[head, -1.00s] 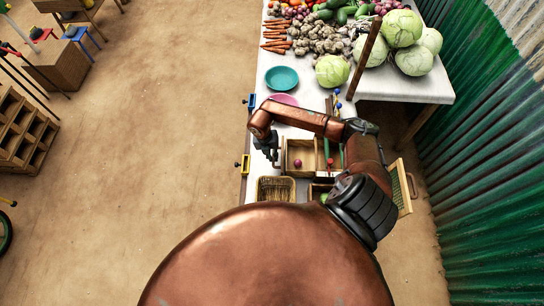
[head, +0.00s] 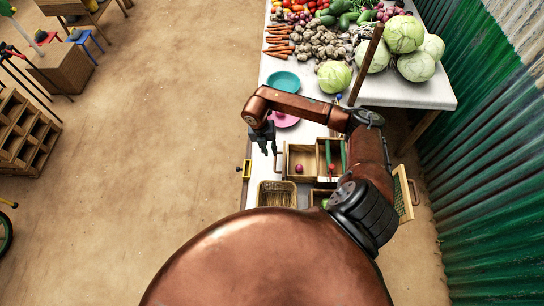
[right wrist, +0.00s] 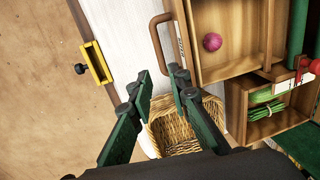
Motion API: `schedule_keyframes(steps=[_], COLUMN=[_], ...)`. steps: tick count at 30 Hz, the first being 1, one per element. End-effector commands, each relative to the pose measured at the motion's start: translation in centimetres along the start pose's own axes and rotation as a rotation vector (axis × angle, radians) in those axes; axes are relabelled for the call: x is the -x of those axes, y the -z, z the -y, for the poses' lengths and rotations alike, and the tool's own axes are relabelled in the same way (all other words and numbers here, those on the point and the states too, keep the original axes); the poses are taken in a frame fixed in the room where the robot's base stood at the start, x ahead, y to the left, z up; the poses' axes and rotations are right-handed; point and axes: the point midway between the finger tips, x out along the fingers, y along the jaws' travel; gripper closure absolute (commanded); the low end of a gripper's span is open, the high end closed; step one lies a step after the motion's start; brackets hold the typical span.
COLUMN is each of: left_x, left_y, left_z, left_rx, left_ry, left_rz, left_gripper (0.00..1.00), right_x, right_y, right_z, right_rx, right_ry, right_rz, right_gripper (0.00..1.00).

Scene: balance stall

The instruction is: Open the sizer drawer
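The sizer drawer (head: 291,172) is an open-topped wooden tray with a round purple-red vegetable (head: 299,168) inside. In the right wrist view, the drawer (right wrist: 225,70) has a brown bar handle (right wrist: 154,37) on its left front, beside a small label. Its front stands farther left than the wooden compartment below it in that view. My right gripper (head: 268,144) is above the table, just left of the drawer. In the right wrist view, the gripper (right wrist: 160,84) has its dark green fingers apart, with nothing between them and the handle ahead of them. My left gripper is out of view.
A wicker basket (right wrist: 174,136) lies below the gripper. A compartment with green bundles (right wrist: 262,105) adjoins the drawer. A yellow bracket with a dark knob (right wrist: 96,63) is on the table's left edge. Teal (head: 283,80) and pink (head: 286,121) plates lie beyond.

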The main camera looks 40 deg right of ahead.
Motion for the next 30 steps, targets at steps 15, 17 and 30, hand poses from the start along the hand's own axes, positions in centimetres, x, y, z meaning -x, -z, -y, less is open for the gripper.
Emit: schedule_keyframes(steps=[15, 17, 30], left_x=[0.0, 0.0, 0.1], left_y=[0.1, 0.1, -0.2], left_z=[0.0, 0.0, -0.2], left_rx=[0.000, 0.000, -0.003], left_ry=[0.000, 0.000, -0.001], left_rz=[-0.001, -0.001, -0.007], left_gripper=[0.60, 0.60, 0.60], right_x=[2.3, 2.3, 1.8], right_y=[0.0, 0.0, 0.8], right_z=[0.0, 0.0, 0.7], right_rx=[-0.001, -0.001, 0.000], right_ry=[0.000, 0.000, 0.005], right_rz=[-0.001, -0.001, -0.006], right_gripper=[0.83, 0.83, 0.83])
